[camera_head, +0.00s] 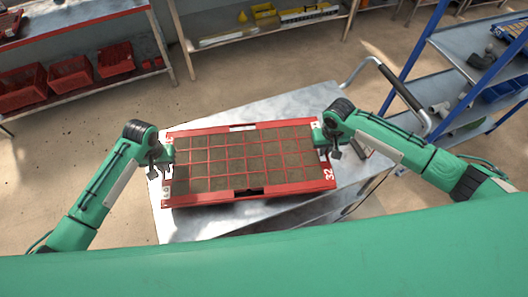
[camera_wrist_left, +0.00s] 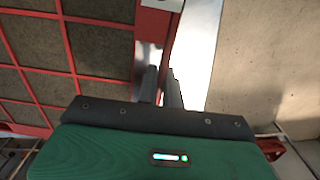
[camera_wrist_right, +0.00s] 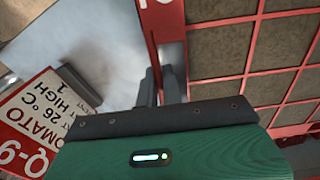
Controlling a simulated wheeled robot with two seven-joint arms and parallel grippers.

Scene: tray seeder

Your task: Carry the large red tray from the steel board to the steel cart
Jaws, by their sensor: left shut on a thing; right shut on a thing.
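The large red tray (camera_head: 262,123), with soil-filled square cells, is over the top of the steel cart (camera_head: 205,225) in the head view. I cannot tell whether it rests on the cart or hangs just above it. My left gripper (camera_head: 167,158) is shut on the tray's left end wall, which also shows in the left wrist view (camera_wrist_left: 172,25). My right gripper (camera_head: 320,140) is shut on the right end wall, which also shows in the right wrist view (camera_wrist_right: 150,35). The fingertips are partly hidden by the tray wall.
The cart's push handle (camera_head: 400,88) rises at the right. A blue-framed shelf (camera_head: 455,60) stands at the far right. A bench with red bins (camera_head: 70,75) is at the left, and another with yellow bins (camera_head: 264,14) is at the back. A tomato label card (camera_wrist_right: 40,115) lies beside the tray.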

